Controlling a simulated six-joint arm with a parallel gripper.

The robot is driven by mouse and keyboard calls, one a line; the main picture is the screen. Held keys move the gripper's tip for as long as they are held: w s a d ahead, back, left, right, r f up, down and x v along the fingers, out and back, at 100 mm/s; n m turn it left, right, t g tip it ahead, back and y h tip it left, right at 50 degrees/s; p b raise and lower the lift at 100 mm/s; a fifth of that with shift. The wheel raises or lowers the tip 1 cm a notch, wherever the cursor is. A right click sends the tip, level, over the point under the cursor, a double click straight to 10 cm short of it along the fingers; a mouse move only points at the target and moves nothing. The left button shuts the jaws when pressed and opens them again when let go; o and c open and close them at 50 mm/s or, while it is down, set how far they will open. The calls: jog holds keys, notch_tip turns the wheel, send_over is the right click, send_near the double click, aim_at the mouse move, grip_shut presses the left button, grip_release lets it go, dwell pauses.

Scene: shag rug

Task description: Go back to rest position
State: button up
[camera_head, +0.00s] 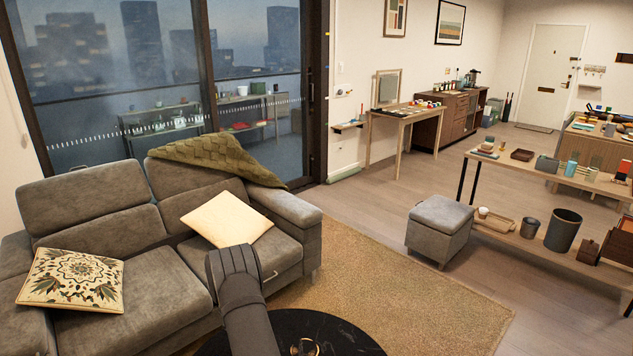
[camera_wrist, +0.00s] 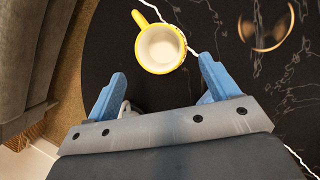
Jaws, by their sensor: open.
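My gripper (camera_wrist: 162,74) shows in the wrist view with its two blue fingers spread apart and nothing between them. A yellow mug (camera_wrist: 148,66) with a pale inside stands just beyond the fingertips on the black marble-look round table (camera_wrist: 225,110). Its handle points to the upper left. In the head view my grey arm reaches over the table (camera_head: 345,335), and the gripper and mug are hidden there. A small pale object (camera_wrist: 125,108) beside the left finger is partly covered and cannot be made out.
A gold-rimmed round object (camera_wrist: 266,28) is on the table, right of the mug. A grey sofa (camera_head: 165,260) with cushions stands close left of my arm. A tan rug (camera_head: 400,290) lies right of the table. A grey ottoman (camera_head: 440,225) and a low shelf stand farther right.

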jog(key=x, duration=1)
jog(key=shift+f, duration=0.25)
jog(key=shift+r, duration=0.2)
